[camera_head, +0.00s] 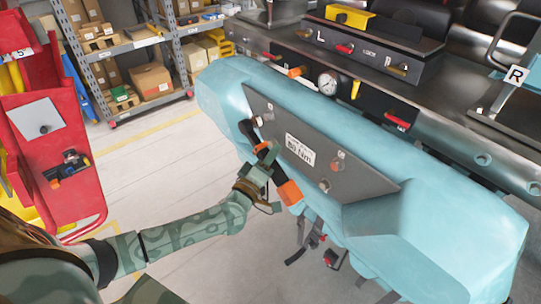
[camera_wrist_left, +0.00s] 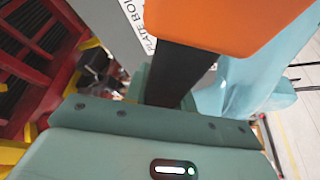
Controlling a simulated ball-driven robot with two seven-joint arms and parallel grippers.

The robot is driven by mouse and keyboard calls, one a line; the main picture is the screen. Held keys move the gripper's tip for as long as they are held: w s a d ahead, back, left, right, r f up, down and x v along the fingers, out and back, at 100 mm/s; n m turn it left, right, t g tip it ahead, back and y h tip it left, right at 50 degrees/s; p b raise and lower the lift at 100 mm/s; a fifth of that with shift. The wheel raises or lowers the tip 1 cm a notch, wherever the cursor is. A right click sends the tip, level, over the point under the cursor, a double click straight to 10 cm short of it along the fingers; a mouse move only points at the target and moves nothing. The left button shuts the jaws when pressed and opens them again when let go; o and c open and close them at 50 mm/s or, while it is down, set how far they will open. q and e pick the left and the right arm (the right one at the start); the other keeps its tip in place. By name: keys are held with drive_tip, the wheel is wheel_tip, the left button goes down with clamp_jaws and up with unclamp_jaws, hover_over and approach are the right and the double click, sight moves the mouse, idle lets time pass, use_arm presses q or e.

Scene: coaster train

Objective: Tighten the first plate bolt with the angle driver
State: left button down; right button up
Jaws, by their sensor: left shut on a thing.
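The angle driver (camera_head: 289,192), black with orange parts, is in my left gripper (camera_head: 262,177). The gripper is shut on its handle, and the driver's upper end reaches up to the left edge of the dark grey plate (camera_head: 365,180) on the turquoise car front. In the left wrist view the driver's orange end (camera_wrist_left: 225,20) and black shaft (camera_wrist_left: 175,78) fill the top middle. Bolts show at the plate's upper left (camera_head: 257,121) and to the right of its label (camera_head: 338,166). I cannot tell whether the driver touches a bolt. My right gripper is out of view.
A white label (camera_head: 300,149) sits on the plate. A red cart (camera_head: 50,125) stands at the left. Shelves with boxes (camera_head: 150,75) stand behind. Dark straps (camera_head: 312,240) hang below the turquoise front (camera_head: 230,90). Floor between cart and car is clear.

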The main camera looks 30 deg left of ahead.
sight(287, 140)
use_arm(q)
drive_tip(key=shift+w+d+r, duration=0.1)
drive_tip(key=shift+w+r, duration=0.1)
drive_tip(key=shift+w+d, duration=0.25)
drive_tip(key=shift+w, duration=0.45)
drive_tip(key=shift+w+d, duration=0.35)
drive_tip(key=shift+w, duration=0.45)
idle(1.9)
idle(1.8)
